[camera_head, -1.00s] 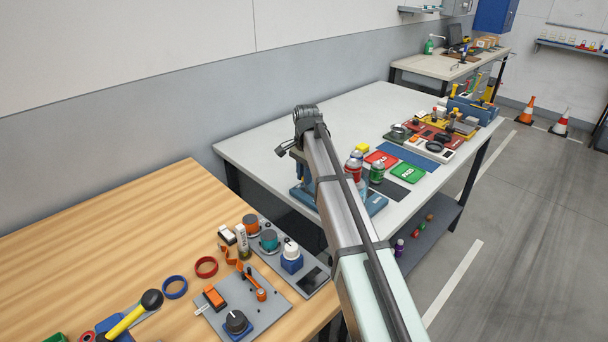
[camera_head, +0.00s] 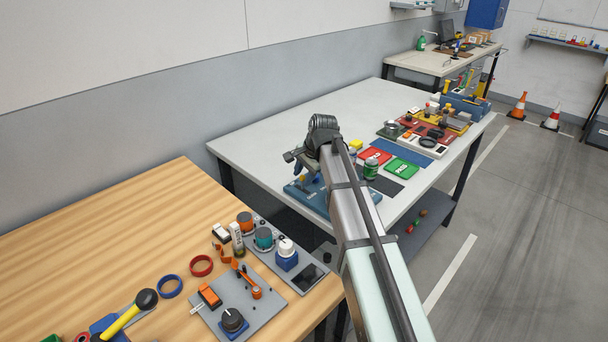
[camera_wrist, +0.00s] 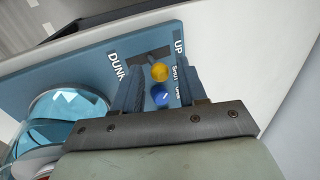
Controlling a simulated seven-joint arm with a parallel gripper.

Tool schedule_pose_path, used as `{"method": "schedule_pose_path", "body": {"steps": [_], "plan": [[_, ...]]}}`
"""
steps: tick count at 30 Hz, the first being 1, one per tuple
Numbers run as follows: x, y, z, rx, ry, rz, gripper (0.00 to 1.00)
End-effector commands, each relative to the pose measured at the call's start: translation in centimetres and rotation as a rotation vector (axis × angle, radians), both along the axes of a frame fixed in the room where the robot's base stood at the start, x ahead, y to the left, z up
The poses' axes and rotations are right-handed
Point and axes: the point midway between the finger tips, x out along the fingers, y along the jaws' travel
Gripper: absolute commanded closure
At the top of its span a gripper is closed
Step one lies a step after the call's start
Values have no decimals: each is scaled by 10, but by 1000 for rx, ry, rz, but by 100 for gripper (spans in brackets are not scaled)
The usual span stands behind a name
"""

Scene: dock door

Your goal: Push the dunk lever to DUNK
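In the wrist view a blue panel (camera_wrist: 92,62) carries the words DUNK, at left of the fingers, and UP, at upper right. A dark slot shows between the words. A yellow round knob (camera_wrist: 160,72) and a blue round knob (camera_wrist: 160,95) show between the fingers; I cannot tell which tops the dunk lever. My gripper (camera_wrist: 154,76) is open, one finger on each side of the knobs; contact cannot be told. In the head view the blue panel (camera_head: 306,200) lies on the white table, and my gripper (camera_head: 304,172) is over it, mostly hidden by my arm.
A clear bowl with teal contents (camera_wrist: 68,108) stands left of the fingers. A green can (camera_head: 371,169) and red (camera_head: 374,155) and green (camera_head: 408,168) mats lie right of the panel. The white table (camera_head: 290,130) is bare behind my arm.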

Motion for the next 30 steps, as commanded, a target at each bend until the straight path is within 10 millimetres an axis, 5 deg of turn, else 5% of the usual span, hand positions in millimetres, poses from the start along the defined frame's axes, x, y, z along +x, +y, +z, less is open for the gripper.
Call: {"method": "schedule_pose_path", "body": {"steps": [14, 30], "plan": [[-3, -3, 11, 0, 0, 0, 53], [-25, -25, 96, 0, -1, 0, 53]]}}
